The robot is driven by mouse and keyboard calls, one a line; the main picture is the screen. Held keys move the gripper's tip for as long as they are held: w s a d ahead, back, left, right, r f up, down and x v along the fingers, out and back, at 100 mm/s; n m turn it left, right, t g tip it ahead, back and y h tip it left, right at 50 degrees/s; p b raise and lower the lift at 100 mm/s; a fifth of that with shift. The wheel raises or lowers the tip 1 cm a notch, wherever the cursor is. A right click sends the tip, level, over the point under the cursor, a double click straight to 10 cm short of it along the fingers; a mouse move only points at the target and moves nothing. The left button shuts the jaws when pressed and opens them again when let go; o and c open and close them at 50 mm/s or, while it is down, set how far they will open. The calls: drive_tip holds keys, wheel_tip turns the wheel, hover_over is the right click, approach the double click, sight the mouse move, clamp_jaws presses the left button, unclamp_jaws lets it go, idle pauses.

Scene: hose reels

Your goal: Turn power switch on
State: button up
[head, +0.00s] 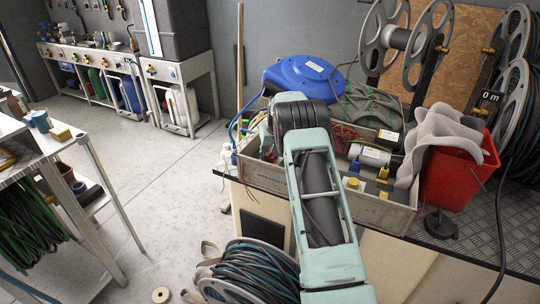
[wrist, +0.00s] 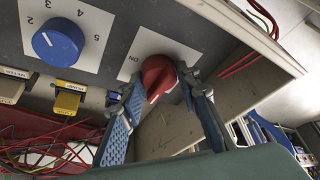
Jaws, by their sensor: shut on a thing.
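The red power switch (wrist: 158,76) is a rotary knob on a white plate marked ON, in the upper middle of the wrist view. My gripper (wrist: 163,82) has one finger on each side of the knob and is shut on it. The white pointer mark on the knob faces down in the picture. In the head view my arm hides both the gripper and the switch.
A blue numbered dial (wrist: 58,40) and a yellow connector (wrist: 67,100) sit left of the switch. Red wires (wrist: 45,145) run below. In the head view a grey crate (head: 385,215) of parts, a blue reel (head: 303,80) and a red bucket (head: 455,180) crowd the bench.

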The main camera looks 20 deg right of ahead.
drive_tip(key=shift+m, duration=0.3)
drive_tip(key=m+h, duration=0.1)
drive_tip(key=m, duration=0.1)
drive_tip(key=m+h+b, duration=0.1)
drive_tip(key=m, duration=0.2)
drive_tip(key=shift+w+a, duration=0.15)
drive_tip(key=m+g+h, duration=0.1)
drive_tip(key=m, duration=0.1)
drive_tip(key=m+g, duration=0.1)
drive_tip(key=m, duration=0.2)
drive_tip(key=shift+w+m+h, duration=0.1)
drive_tip(key=shift+m+h, duration=0.2)
drive_tip(key=shift+h, duration=0.1)
drive_tip(key=o, duration=1.1)
drive_tip(key=shift+o, duration=0.2)
drive_tip(key=shift+a, duration=0.1)
drive_tip(key=v, duration=1.2)
